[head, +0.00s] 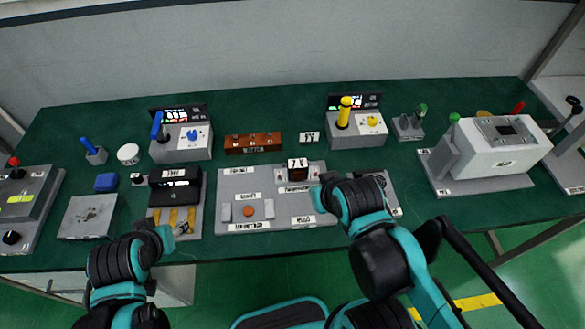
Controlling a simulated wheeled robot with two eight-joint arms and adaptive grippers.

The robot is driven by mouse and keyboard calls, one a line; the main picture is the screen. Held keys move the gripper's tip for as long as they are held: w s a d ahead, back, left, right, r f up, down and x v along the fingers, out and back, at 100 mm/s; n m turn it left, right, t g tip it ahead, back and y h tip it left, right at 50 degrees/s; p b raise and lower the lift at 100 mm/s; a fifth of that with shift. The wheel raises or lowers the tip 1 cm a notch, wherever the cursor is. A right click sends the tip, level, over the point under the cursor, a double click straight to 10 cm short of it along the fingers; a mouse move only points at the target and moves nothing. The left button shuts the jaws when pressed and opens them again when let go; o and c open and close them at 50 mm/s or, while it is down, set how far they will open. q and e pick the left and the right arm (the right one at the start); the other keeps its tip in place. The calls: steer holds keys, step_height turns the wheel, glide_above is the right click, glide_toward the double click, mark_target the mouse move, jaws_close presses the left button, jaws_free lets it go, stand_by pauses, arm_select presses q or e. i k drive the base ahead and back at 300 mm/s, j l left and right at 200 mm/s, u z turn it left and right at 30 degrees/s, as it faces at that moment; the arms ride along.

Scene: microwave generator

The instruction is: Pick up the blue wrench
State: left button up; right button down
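A blue upright tool (156,126) stands at the left of a grey box (180,150) with a small screen and a blue knob. A second blue handle (88,145) leans in a small grey holder (97,156) farther left. I cannot tell from its shape which of the two is the wrench. My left gripper (162,238) is low at the table's front edge, well short of both blue tools. My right gripper (326,190) is over the right edge of the large grey panel. The fingers of both are too small and dark to read. Neither touches a blue tool.
A black-topped unit with yellow parts (175,195) lies between my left gripper and the blue tools. A matching box with a yellow tool (344,112) stands right of centre. A large grey machine (490,150) is at the right. Green table (270,100) shows bare along the back.

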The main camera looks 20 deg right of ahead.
mark_target(163, 137)
steer(key=i+j+z, duration=0.1)
steer(key=j+z, duration=1.25)
steer(key=i+l, duration=0.05)
steer(key=l, duration=0.05)
